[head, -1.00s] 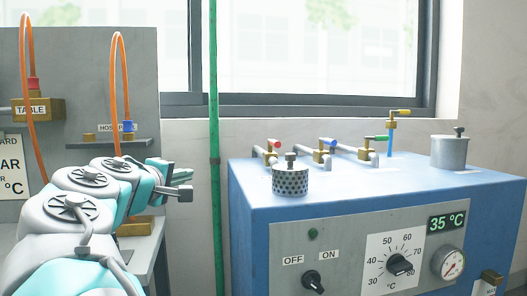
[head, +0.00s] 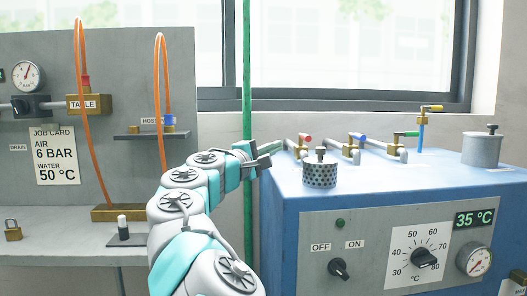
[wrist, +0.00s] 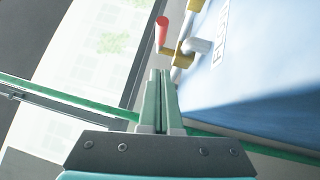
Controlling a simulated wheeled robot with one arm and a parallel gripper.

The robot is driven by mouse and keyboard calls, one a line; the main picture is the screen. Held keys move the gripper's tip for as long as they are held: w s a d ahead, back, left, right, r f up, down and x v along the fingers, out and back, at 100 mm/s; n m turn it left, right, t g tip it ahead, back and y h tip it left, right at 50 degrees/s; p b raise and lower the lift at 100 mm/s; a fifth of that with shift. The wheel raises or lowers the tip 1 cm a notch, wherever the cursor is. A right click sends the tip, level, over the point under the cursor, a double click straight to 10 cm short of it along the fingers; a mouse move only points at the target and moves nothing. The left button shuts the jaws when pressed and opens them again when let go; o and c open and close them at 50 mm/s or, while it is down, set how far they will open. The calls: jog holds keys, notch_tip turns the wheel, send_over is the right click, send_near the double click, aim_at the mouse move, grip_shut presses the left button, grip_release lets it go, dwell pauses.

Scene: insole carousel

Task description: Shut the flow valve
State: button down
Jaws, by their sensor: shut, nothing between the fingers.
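A small brass valve with a red lever (head: 305,138) stands at the left of a row on top of the blue machine. It also shows in the wrist view (wrist: 162,30), just beyond my fingertips, beside a grey pipe. A white label (wrist: 222,25) lies near it, cut off and too blurred to read surely. Valves with a blue lever (head: 358,137) and a green lever (head: 407,134) stand farther right; which is the flow valve I cannot tell. My gripper (head: 272,155) is shut and empty, left of the red-levered valve and apart from it. It points toward that valve (wrist: 160,72).
A perforated metal canister (head: 320,172) stands on the blue machine (head: 282,197) in front of the valves. A green vertical pipe (head: 247,80) runs behind my gripper. A yellow-levered valve (head: 431,108) and a grey lidded pot (head: 481,148) stand farther right.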

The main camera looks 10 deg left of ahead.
aim_at(306, 140)
jog(key=w+d, duration=0.2)
jog(key=d, duration=0.1)
jog(key=shift+w+r, duration=0.1)
jog(key=shift+r, duration=0.25)
jog(key=shift+w+d+r, duration=0.15)
jog(key=shift+w+d, duration=0.05)
jog(key=shift+d, duration=0.6)
jog(key=shift+d, duration=1.6)
jog(key=shift+a, duration=0.15)
